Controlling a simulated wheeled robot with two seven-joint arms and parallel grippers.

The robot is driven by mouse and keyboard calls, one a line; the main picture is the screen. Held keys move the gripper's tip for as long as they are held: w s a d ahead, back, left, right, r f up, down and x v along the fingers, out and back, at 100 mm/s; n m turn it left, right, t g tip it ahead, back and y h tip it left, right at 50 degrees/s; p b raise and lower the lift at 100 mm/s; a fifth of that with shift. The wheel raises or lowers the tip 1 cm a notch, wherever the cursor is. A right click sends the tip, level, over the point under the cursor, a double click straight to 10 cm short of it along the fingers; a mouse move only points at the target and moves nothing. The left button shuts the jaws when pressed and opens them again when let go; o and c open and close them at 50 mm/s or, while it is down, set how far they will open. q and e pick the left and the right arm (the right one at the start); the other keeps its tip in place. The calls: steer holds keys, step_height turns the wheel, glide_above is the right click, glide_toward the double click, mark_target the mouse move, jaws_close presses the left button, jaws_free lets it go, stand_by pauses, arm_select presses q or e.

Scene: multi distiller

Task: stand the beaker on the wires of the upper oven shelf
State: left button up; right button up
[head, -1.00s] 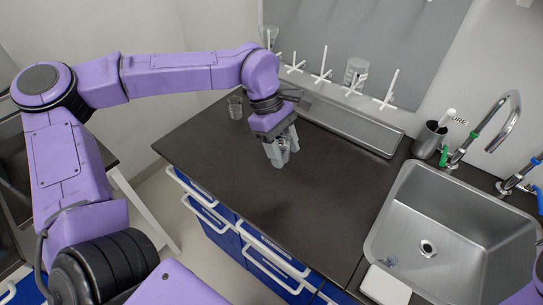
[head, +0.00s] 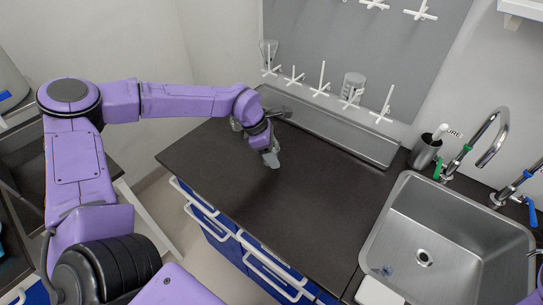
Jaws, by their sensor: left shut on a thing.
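My left gripper (head: 269,157) is low over the dark counter, left of its middle. It is shut on a small pale grey, glassy thing, which looks like the beaker; the fingers hide most of it and its outline is unclear. Whether it touches the counter I cannot tell. My right gripper is not in view.
A steel trough (head: 345,140) runs along the back wall under a grey peg board (head: 400,45) with glassware on its pegs. The counter (head: 300,210) is clear in front.

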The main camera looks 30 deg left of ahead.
arm_select(q)
steer(key=shift+w+a+f, duration=0.15)
steer(key=shift+f, duration=0.95)
steer(key=shift+w+a+f, duration=0.15)
steer(key=shift+f, duration=0.95)
steer(key=o, duration=1)
